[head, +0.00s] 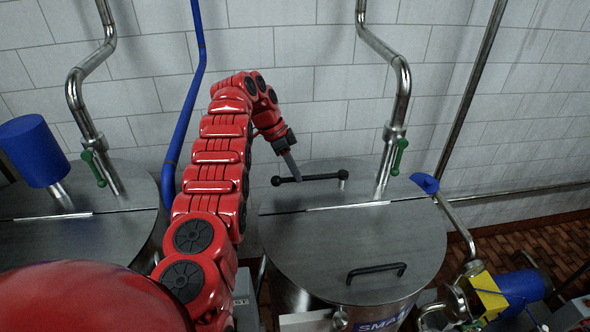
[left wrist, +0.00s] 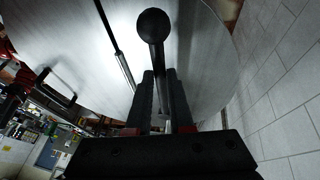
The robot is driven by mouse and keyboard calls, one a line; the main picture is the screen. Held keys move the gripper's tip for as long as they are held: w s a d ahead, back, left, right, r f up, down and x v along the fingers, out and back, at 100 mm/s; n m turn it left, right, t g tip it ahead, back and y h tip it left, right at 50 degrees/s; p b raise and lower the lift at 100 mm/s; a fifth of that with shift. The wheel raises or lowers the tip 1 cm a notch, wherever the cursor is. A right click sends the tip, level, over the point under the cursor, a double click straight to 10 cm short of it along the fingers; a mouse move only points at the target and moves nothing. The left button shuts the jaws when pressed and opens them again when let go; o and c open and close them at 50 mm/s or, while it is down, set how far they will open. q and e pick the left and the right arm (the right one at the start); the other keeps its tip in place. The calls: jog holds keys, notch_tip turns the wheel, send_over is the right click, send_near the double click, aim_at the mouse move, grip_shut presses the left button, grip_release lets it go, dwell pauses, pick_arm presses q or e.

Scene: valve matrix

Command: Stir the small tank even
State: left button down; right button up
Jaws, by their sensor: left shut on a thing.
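The small tank (head: 340,235) is a round steel vessel with a flat lid; part of its blue label shows at the front. A dark stirring crank (head: 320,177) stands on the back part of the lid, with a ball knob at its left end and a short steel post at its right end. My left gripper (head: 295,176) is shut on the crank bar, just right of the knob. In the left wrist view the black ball knob (left wrist: 153,25) sticks out beyond the two fingers (left wrist: 160,95), with the bar between them. My right gripper is not in view.
A second steel tank (head: 90,235) with a blue motor (head: 33,150) stands at the left. A steel pipe with a green valve lever (head: 399,156) rises behind the small tank's lid. A black lid handle (head: 376,270) is at the front. A tiled wall closes the back.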

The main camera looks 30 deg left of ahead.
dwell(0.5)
pick_arm(q)
jog(key=c, duration=1.1)
grip_release()
jog(key=o, duration=0.3)
jog(key=shift+w, duration=0.2)
jog(key=shift+s, duration=0.1)
